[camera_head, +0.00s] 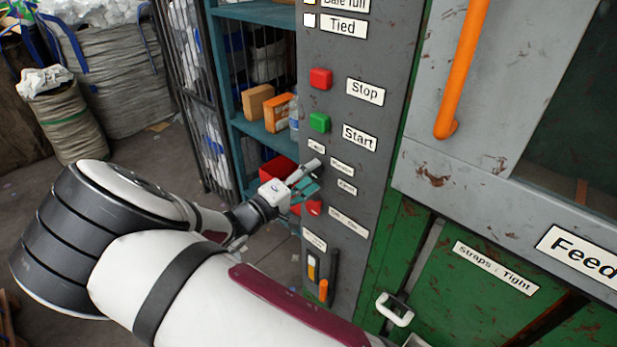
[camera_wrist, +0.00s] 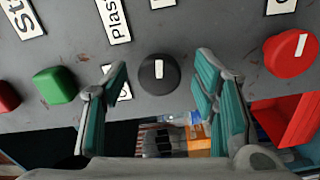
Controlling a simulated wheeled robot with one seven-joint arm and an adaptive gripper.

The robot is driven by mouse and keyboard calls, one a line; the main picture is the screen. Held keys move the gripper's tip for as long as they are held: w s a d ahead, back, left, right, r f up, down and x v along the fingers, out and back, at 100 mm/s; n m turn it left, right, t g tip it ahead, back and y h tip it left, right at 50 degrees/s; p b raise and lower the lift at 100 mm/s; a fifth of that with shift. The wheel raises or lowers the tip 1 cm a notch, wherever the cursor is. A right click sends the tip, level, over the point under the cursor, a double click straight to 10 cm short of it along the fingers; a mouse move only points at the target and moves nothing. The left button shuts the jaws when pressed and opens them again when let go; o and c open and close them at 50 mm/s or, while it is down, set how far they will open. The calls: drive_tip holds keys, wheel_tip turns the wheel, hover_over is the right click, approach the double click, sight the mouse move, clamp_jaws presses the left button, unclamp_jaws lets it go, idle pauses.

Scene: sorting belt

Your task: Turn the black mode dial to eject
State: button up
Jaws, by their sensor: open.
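The black mode dial (camera_wrist: 159,80) is a round knob on the grey panel, in the wrist view. Its short white mark runs straight up in that picture, in line with a small label (camera_wrist: 162,3) at the top edge, cut off there. In the head view the label Eject (camera_head: 347,187) sits right of the dial's place. A Plastic label (camera_head: 341,167) lies above it. My gripper (camera_wrist: 161,72) is open, with one teal finger on each side of the dial; I cannot tell whether they touch it. In the head view my gripper (camera_head: 304,184) hides the dial.
A red knob (camera_wrist: 291,52) is close beside my right finger in the wrist view. A green Start button (camera_head: 319,122) and red Stop button (camera_head: 320,78) are higher on the panel. A teal shelf (camera_head: 264,135) with boxes stands left. An orange handle (camera_head: 462,70) is right.

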drive_tip(key=v, duration=1.2)
